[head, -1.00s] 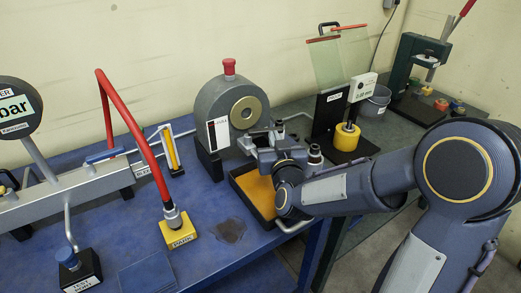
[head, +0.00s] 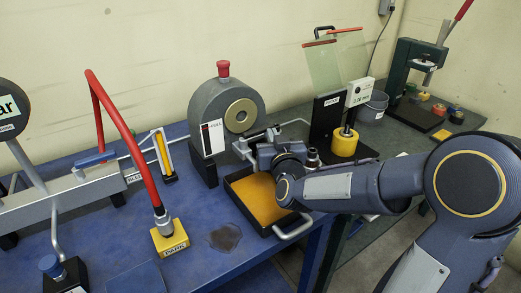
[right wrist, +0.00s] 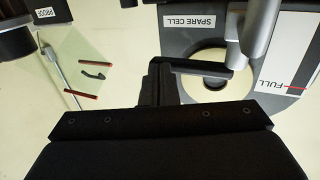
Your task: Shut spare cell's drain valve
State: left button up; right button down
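The spare cell (head: 211,101) is a grey round housing with a bronze disc and a red cap, standing at the back of the blue bench. Its "SPARE CELL" label (right wrist: 195,22) shows in the right wrist view. My right gripper (head: 259,142) is just right of the cell's front, above the tray. In the right wrist view a dark bar (right wrist: 203,67) and a grey cylindrical part (right wrist: 260,28) cross the cell's front; I cannot tell whether the bar is a finger or the valve lever. The drain valve is not clearly visible, and the gripper's opening is unclear.
A black tray with an orange floor (head: 262,196) lies below my right gripper. A red hose (head: 125,118) ends at a yellow park block (head: 169,238) on the left.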

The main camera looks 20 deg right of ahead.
jog(key=shift+d+r, duration=0.1)
jog(key=s+a+f+g+y+p, duration=0.1)
jog(key=s+g, duration=0.3)
jog(key=s, duration=0.6)
jog(key=s+a+f+g+y+p, duration=0.2)
jog(key=s+a+f+g+y, duration=0.1)
jog(key=s, duration=0.7)
jog(key=s+a+f+g+y+p, duration=0.1)
jog(key=s+a+f+g+y, duration=0.1)
jog(key=s, duration=0.8)
jog(key=a+g+y, duration=0.1)
jog(key=a+g, duration=0.1)
jog(key=g, duration=0.1)
jog(key=shift+s+n+y+p, duration=0.3)
jog(key=shift+s+p, duration=0.05)
